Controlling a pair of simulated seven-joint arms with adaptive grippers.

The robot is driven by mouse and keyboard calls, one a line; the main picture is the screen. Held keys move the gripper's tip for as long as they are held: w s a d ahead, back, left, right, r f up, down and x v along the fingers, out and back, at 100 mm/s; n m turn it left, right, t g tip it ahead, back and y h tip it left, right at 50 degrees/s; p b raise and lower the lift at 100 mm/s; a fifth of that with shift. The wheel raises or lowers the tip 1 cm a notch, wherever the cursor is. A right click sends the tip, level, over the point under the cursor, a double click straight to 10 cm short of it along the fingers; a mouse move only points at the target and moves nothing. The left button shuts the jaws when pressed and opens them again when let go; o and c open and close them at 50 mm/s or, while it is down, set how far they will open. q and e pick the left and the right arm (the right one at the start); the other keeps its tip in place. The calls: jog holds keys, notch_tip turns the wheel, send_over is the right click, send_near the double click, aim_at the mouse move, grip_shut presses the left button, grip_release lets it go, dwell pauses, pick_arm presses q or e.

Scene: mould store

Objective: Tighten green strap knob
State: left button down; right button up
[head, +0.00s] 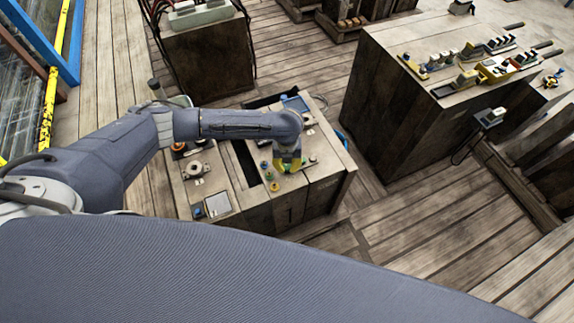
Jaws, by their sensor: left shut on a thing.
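My left arm reaches from the left over the wooden work cabinet. My left gripper (288,163) points down at its top and is shut. Yellow and green show at its fingertips, which fits the green strap knob (294,164); most of that knob is hidden by the gripper. Just left of the gripper, a short row of small coloured knobs (270,175) stands on the cabinet top. How far the green knob is turned cannot be seen. My right gripper is not in view.
The cabinet top (240,196) also bears a round fitting (196,170), a grey square plate (218,205) and a blue piece (294,104) behind my arm. A larger cabinet (400,110) with connectors stands to the right. Plank floor (430,235) lies clear at front right.

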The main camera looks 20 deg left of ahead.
aim_at(287, 166)
pick_arm(q)
jog(key=shift+m, duration=0.3)
dwell(0.4)
jog(key=c, duration=1.4)
grip_release()
jog(key=shift+o, duration=0.2)
jog(key=shift+r, duration=0.1)
notch_tip(287, 166, up, 12)
